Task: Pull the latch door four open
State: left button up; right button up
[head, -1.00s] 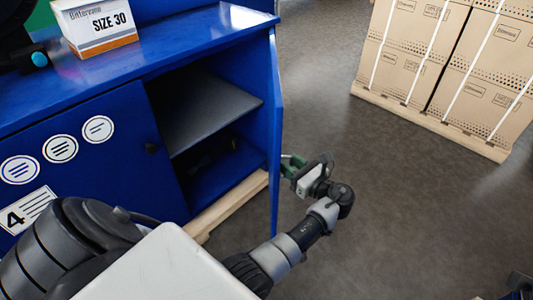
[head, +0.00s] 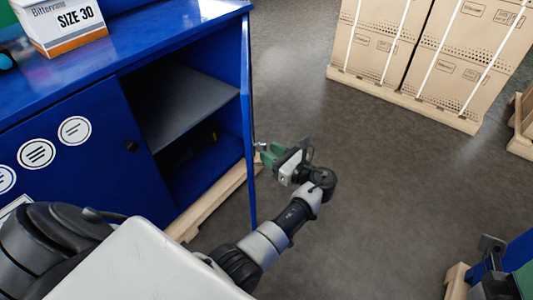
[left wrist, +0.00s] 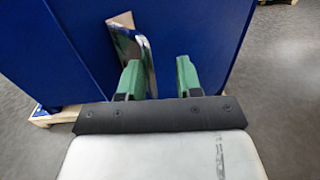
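The blue cabinet (head: 90,125) stands at the left in the head view. Its right-hand door (head: 248,130) is swung open and seen nearly edge-on; the shelf inside (head: 185,110) shows. My left gripper (head: 264,153) is at the outer side of this door, with green fingers toward it. In the left wrist view, the two fingers (left wrist: 158,80) are apart. A shiny metal handle (left wrist: 148,58) on the blue door lies between them, nearer the left finger; I cannot tell whether they touch. Part of my right gripper (head: 495,270) seems to show at the lower right; its fingertips are unclear.
A boxed item marked SIZE 30 (head: 62,24) stands on the cabinet top. Strapped cartons (head: 430,50) on a pallet stand at the back right. A blue unit (head: 520,250) on a wooden base is at the lower right. The grey floor between (head: 385,165) is clear.

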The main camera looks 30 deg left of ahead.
pick_arm(q)
jog(key=w+d+b, duration=0.4)
jog(key=d, duration=0.6)
dwell(0.7)
jog(key=shift+w, duration=0.1)
dwell(0.4)
